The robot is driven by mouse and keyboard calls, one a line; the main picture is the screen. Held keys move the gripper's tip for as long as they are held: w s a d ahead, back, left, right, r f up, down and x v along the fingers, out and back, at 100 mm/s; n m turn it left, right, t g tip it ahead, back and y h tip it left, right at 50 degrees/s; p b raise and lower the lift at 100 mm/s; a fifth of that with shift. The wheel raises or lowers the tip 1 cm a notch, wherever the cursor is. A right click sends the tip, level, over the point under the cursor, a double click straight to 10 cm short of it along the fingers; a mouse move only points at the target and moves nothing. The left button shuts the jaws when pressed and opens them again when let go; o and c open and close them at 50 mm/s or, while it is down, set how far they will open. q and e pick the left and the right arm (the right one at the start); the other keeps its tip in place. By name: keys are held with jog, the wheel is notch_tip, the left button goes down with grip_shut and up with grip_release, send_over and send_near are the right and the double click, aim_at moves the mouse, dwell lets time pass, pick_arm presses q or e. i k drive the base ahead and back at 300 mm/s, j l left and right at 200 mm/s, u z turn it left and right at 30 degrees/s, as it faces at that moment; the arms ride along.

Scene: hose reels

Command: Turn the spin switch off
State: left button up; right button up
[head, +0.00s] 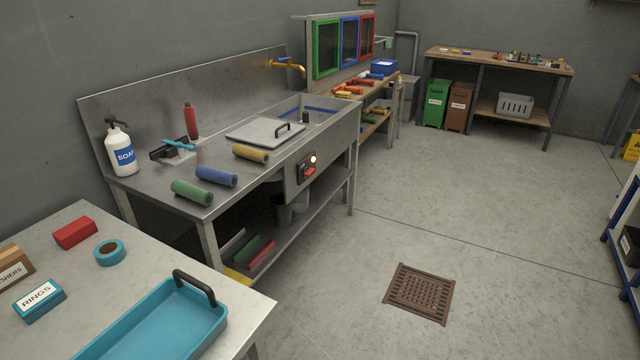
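A switch panel (306,171) is set on the front face of the steel sink bench (330,150), right of centre along its front. It carries a red rocker switch (308,172) and a small round lamp (313,159) that glows warm white. The switch is too small for me to read its position. Neither of my grippers is in the head view.
A grey table (150,222) with a blue tray (160,325) stands at the near left. A floor drain (420,292) lies in the open floor at right, which is clear in front of the panel.

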aim_at(307, 172)
jog(key=i+l+u, duration=0.2)
jog(key=u, duration=0.2)
jog(key=i+l+u, duration=0.65)
jog(key=u, duration=0.15)
